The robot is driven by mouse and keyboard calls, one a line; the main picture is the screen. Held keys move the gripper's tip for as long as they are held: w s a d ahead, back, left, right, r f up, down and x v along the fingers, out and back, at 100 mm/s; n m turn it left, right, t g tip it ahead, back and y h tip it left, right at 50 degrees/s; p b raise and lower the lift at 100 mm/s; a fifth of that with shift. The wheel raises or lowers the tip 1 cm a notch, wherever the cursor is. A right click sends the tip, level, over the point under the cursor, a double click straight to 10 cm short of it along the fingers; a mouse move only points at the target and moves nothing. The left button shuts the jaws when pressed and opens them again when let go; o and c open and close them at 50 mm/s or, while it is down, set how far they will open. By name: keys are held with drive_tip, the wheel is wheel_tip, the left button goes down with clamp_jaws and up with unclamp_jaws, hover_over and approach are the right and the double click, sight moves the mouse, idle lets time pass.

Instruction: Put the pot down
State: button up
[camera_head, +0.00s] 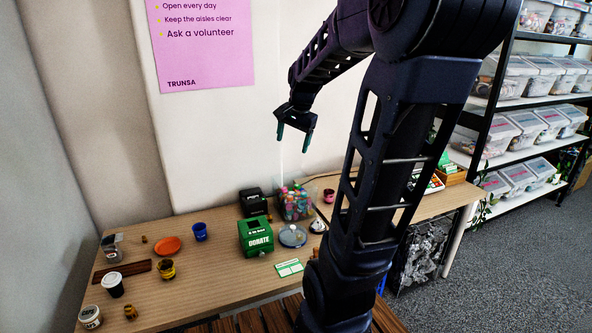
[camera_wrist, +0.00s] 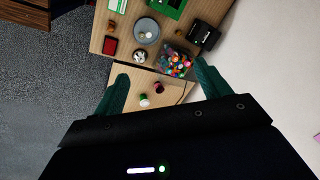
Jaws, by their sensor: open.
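My gripper (camera_head: 294,137) is open and empty, high above the back of the desk in front of the pale wall. Its two green fingers also show spread apart in the wrist view (camera_wrist: 161,72). A small yellow and dark pot-like container (camera_head: 167,269) stands upright on the left part of the desk (camera_head: 215,285). A small pink pot-like thing (camera_head: 328,196) stands near the back, right of the clear bin; a small reddish thing (camera_wrist: 157,87) shows between my fingers in the wrist view, well below them. I cannot tell which one is the task's pot.
A green donation box (camera_head: 256,237), a clear bin of colourful items (camera_head: 295,203), a round grey dish (camera_head: 292,236), a blue cup (camera_head: 200,232) and an orange plate (camera_head: 167,246) stand on the desk. Shelves with clear boxes (camera_head: 521,132) are at right.

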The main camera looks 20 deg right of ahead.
drive_tip(key=s+a+f+n, duration=0.1)
drive_tip(key=s+a+n, duration=0.2)
drive_tip(key=s+n, duration=0.2)
drive_tip(key=s+a+n+t, duration=0.1)
drive_tip(key=s+a+n, duration=0.2)
drive_tip(key=s, duration=0.8)
drive_tip(key=shift+s+f+n+h, duration=0.35)
drive_tip(key=shift+s+n+h, duration=0.05)
drive_tip(key=shift+n, duration=0.7)
